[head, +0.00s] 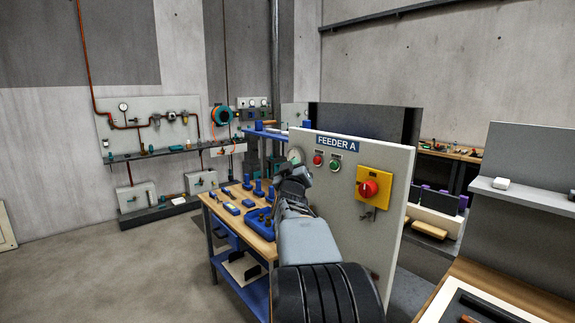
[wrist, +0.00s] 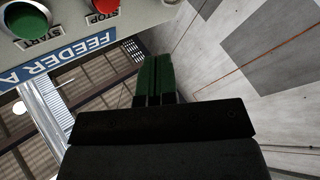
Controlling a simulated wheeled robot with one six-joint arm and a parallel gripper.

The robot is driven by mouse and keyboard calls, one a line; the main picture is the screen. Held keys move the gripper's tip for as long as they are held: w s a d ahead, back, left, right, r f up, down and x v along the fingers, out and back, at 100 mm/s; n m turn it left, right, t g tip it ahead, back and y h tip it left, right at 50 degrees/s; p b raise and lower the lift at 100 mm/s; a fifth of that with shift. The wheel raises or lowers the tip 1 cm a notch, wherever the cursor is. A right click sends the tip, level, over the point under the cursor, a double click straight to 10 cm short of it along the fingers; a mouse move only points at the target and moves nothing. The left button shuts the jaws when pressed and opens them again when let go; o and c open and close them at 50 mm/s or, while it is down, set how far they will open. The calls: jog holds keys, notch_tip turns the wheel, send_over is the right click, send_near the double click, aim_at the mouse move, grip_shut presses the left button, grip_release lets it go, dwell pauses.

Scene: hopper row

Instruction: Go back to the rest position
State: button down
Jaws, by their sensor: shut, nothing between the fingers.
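My gripper (head: 293,177) is raised in front of the left part of the FEEDER A panel (head: 345,220) in the head view, with my arm reaching up from the bottom. In the wrist view the fingers of my gripper (wrist: 154,72) are together and hold nothing. They point past the panel's edge, apart from the buttons. The red STOP button (wrist: 99,5) and green START button (wrist: 27,20) show upside down at the top left of that view.
A red knob on a yellow plate (head: 369,189) juts from the panel. A wooden workbench (head: 228,222) with blue parts stands left of my arm. A bench with a grey shelf (head: 515,193) is at the right. Open floor (head: 120,270) lies at the left.

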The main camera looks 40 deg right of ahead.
jog(key=w+a+f+g+y, duration=0.1)
jog(key=a+f+y, duration=0.15)
jog(key=f, duration=0.35)
jog(key=w+a+f+g+y, duration=0.1)
jog(key=f+y, duration=0.3)
jog(key=f, duration=0.2)
jog(key=s+a+f+g+y, duration=0.25)
jog(key=a+f+y, duration=0.45)
jog(key=a, duration=0.4)
jog(key=s+a+f+n+g+y+p, duration=0.1)
jog(key=s+a+f+n+g, duration=0.1)
jog(key=s+a, duration=0.6)
jog(key=s+a+f+n+g+y+p, duration=0.1)
jog(key=s+a+f+n+g+y, duration=0.1)
jog(key=s+a, duration=0.6)
jog(key=a+f+g, duration=0.1)
jog(key=a+f, duration=0.1)
jog(key=a, duration=0.5)
jog(key=shift+a+n, duration=0.2)
jog(key=shift+n, duration=0.2)
jog(key=shift+d, duration=0.1)
